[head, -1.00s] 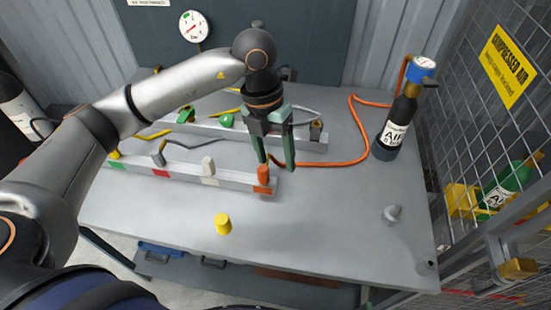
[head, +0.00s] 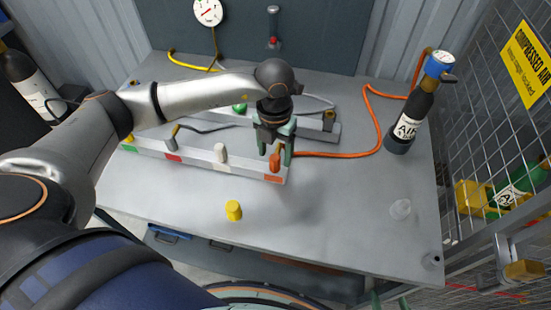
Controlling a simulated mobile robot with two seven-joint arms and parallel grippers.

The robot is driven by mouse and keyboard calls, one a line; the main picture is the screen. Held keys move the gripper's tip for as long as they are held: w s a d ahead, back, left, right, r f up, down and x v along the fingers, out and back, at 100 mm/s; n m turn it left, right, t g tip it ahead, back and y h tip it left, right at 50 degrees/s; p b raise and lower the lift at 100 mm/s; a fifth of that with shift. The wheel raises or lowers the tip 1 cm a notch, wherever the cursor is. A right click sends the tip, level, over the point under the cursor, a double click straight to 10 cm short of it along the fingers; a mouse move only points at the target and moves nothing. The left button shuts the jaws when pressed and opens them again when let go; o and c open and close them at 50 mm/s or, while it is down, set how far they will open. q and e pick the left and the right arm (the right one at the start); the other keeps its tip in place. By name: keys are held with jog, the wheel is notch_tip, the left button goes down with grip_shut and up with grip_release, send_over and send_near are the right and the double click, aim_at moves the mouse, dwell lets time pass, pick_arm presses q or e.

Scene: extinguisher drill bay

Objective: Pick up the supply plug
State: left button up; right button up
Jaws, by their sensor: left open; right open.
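An orange plug (head: 275,162) stands upright at the right end of the front rail (head: 200,160), above an orange mark. An orange hose (head: 368,140) runs from the air bottle (head: 412,118) to near this plug; its join is hidden behind my gripper. My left gripper (head: 275,154) is open and points down over the rail end. Its fingers appear on either side of the orange plug; I cannot tell if they touch it. My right gripper is not in view.
A white plug (head: 220,154) and a grey plug (head: 174,136) stand further left on the front rail. A back rail (head: 325,130) lies behind.

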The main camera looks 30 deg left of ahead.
pick_arm(q)
jog(key=shift+f, duration=1.35)
grip_shut()
